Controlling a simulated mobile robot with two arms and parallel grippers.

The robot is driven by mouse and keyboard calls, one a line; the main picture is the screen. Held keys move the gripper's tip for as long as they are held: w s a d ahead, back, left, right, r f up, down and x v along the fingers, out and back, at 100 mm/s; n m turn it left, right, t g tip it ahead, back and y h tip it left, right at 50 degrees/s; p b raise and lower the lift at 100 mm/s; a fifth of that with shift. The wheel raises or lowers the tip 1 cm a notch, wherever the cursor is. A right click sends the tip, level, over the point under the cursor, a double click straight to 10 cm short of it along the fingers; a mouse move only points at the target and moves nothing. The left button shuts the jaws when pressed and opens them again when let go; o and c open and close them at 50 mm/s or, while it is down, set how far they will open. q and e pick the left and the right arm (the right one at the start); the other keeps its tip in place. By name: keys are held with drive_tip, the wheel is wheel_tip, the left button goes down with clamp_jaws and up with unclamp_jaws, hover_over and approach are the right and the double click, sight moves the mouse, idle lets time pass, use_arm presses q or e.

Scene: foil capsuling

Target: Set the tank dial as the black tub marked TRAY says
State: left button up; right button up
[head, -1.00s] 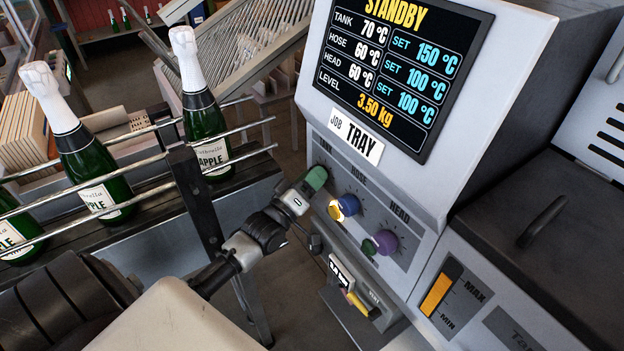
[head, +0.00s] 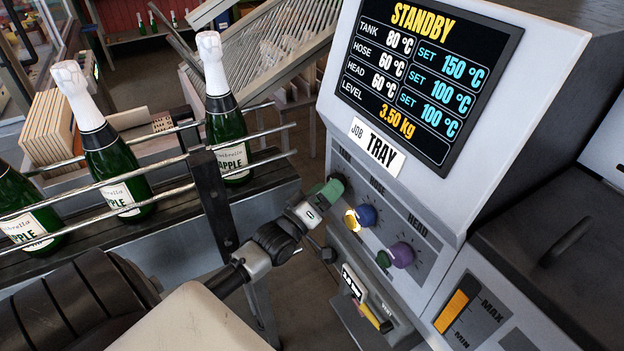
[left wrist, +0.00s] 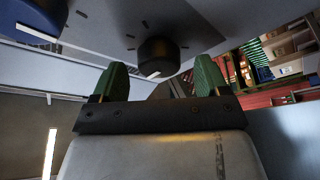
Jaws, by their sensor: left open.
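The tank dial is a black knob with a white pointer mark; it shows in the left wrist view (left wrist: 158,56). In the head view my gripper mostly hides it below the TANK label. My left gripper (head: 327,191) has green fingertips and is open. In the left wrist view its fingertips (left wrist: 160,78) stand apart on either side of the dial; contact cannot be told. The screen (head: 428,75) reads STANDBY, tank 80 °C, set 150 °C. A job plate (head: 376,146) on the machine reads TRAY. No black tub is in view.
The blue hose dial (head: 367,215) and purple head dial (head: 402,255) sit beside the tank dial on the sloping panel. Green bottles (head: 228,130) with white tops stand behind metal rails at left. A level gauge (head: 456,305) is at lower right.

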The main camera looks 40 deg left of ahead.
use_arm(q)
drive_tip(key=b+v, duration=0.1)
drive_tip(key=v, duration=0.8)
drive_tip(key=shift+s, duration=0.25)
drive_tip(key=shift+f, duration=0.1)
